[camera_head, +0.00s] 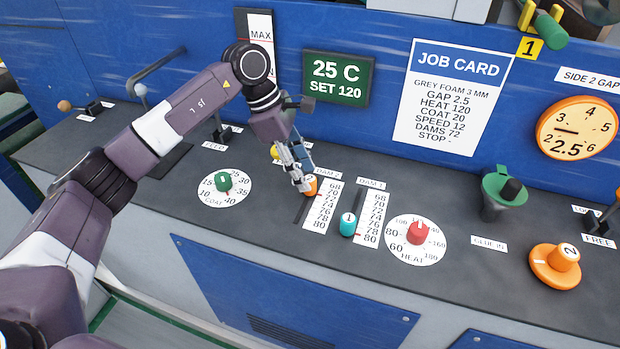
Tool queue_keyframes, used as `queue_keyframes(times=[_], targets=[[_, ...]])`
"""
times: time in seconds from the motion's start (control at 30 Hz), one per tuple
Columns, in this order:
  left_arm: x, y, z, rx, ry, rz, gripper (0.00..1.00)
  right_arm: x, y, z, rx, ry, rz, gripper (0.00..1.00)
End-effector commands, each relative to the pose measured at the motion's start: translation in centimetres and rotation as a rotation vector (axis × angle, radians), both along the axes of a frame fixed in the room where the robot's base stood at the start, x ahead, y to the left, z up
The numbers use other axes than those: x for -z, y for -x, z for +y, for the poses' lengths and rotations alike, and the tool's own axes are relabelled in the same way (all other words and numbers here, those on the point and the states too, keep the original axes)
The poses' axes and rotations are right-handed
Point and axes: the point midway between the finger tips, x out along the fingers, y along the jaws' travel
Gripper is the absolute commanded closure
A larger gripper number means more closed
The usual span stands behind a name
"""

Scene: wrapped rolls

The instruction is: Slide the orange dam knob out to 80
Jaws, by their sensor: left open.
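The orange dam knob (312,186), partly hidden, stands on the dark panel near the 68 end of the DAM 2 scale (322,212). My left gripper (303,183) reaches down to it with its fingers open, the tips at the knob. I cannot tell whether they touch it. My right gripper is not in view.
A teal knob (348,224) marked 1 stands close to the right, near the 80 end of the DAM 1 scale (372,215). The red heat knob (417,232) is further right, and the green coat knob (223,181) is to the left. A yellow knob (276,152) shows behind my gripper.

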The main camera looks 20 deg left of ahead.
Motion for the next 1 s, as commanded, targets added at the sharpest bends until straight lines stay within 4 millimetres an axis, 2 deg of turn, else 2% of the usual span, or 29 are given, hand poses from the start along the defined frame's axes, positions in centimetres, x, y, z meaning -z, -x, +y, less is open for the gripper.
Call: queue_keyframes(times=[0.1,0.23,0.57,0.93,1.0], targets=[[1.6,0.0,-0.8,0.001,0.001,0.003,0.6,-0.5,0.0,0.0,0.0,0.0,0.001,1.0],[2.7,-0.1,-1.2,0.0,0.002,0.001,0.6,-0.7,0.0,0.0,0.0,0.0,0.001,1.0],[3.3,-0.2,-1.4,0.0,0.002,-0.001,0.6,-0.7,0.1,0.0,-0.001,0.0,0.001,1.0],[3.2,-0.2,-1.4,0.0,0.003,-0.001,0.99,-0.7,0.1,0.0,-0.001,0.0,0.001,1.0],[3.2,-0.2,-1.4,0.0,0.003,-0.001,1.0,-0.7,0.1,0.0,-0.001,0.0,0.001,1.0]])
